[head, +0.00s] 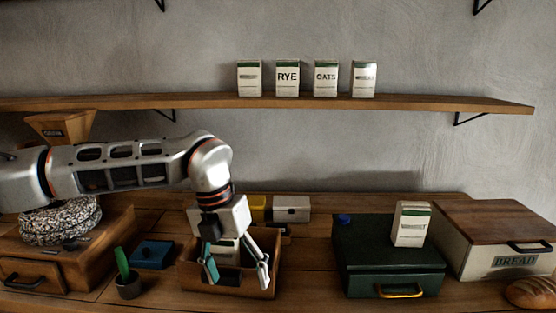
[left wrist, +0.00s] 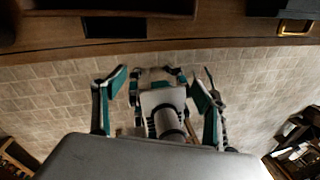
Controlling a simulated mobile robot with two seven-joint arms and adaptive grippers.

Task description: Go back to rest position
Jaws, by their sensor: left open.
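My left arm comes in from the left in the head view and bends down at the wrist. My left gripper (head: 237,272) is open, its two fingers apart in front of an open wooden box (head: 190,275) on the counter. Nothing shows between the fingertips. A pale packet (head: 227,250) stands in the box, partly hidden by the gripper. In the left wrist view the left gripper's fingers (left wrist: 157,85) are spread, with the tiled floor below and the counter edge along the top. My right gripper cannot be made out in the head view.
A white-green carton (head: 411,224) stands on a dark green box (head: 390,262). A stone mill (head: 60,222) stands left. The wall shelf (head: 420,102) holds several cartons.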

